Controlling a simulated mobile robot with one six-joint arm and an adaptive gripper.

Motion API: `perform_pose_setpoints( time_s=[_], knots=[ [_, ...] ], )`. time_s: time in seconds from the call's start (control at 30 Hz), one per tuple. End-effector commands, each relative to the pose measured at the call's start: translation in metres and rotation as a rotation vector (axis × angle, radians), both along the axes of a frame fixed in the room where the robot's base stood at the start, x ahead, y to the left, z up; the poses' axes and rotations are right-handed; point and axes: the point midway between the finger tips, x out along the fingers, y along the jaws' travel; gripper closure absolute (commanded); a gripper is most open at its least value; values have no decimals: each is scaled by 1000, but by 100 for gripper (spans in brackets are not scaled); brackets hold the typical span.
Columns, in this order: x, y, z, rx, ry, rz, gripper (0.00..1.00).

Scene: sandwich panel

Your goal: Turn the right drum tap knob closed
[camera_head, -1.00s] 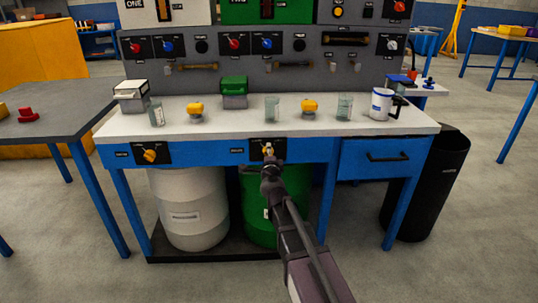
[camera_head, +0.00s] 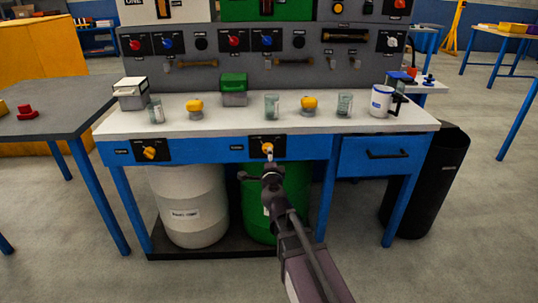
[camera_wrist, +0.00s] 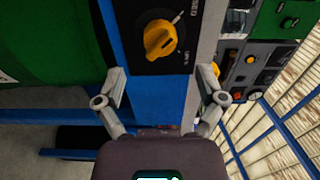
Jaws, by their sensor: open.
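The right drum tap knob (camera_head: 267,148) is yellow on a black plate in the blue table front, above the green drum (camera_head: 290,190). In the wrist view the knob (camera_wrist: 159,39) shows large, its ridge slanting, with a pale mark at its upper right near lettering ending in "OSED". Lettering that seems to read "OPEN" is at its lower right. My gripper (camera_head: 270,167) is just below and in front of the knob, apart from it. In the wrist view my gripper (camera_wrist: 162,76) is open, with nothing between its fingers.
The left tap knob (camera_head: 150,153) is above the white drum (camera_head: 190,205). The white tabletop (camera_head: 235,125) holds beakers, yellow-topped items and a mug (camera_head: 381,102). A drawer (camera_head: 385,157) is to the right, and a black bin (camera_head: 435,185) stands beside the table.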

Motion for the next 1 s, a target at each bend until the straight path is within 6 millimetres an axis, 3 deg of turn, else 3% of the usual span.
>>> perform_pose_setpoints(
  time_s=[0.03, 0.23, 0.77, 1.0],
  knots=[
    [-9, 0, 0, 0, 0, 0, 11],
    [-22, 0, 0, 0, 0, -1, 11],
    [-24, 2, 1, -14, -3, 14, 11],
    [-27, 15, 7, -138, -18, 138, 11]
  ],
)
